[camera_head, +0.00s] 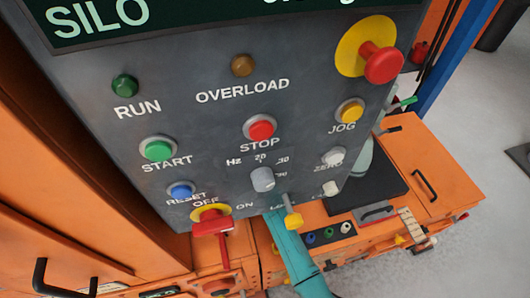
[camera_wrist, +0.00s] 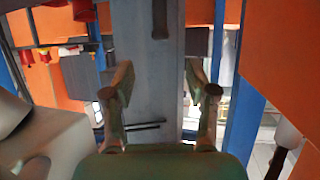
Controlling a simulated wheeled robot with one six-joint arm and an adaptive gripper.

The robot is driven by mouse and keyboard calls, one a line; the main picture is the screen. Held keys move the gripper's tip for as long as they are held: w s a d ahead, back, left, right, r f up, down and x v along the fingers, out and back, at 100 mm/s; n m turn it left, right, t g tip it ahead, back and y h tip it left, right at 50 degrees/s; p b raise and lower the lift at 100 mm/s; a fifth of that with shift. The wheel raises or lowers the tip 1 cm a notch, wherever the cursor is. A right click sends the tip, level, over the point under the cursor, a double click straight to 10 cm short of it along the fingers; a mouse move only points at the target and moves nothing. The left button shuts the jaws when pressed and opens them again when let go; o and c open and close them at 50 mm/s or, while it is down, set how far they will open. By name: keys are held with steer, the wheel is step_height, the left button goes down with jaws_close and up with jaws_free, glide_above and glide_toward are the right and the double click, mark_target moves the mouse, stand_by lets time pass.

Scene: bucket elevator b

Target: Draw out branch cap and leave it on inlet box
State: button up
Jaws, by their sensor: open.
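My gripper (camera_wrist: 160,82) shows in the wrist view with its two fingers spread apart and nothing between them. Behind the gap is a grey upright surface (camera_wrist: 155,60) with a dark bar-shaped part (camera_wrist: 160,18) at the top; whether they touch the fingers cannot be told, but they look apart. I cannot pick out the branch cap or the inlet box for certain in either view. In the head view only a teal part of my arm shows, below the control panel, and my gripper is out of sight.
A grey control panel (camera_head: 205,115) with buttons, lamps and a red emergency stop (camera_head: 383,64) fills much of the head view. Below right is an orange cabinet (camera_head: 430,165) with a dark mat (camera_head: 372,187). A blue post (camera_head: 445,60) stands behind.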

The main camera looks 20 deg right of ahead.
steer(key=shift+x, duration=5.4)
steer(key=shift+r, duration=0.1)
steer(key=shift+c, duration=0.2)
jaws_close()
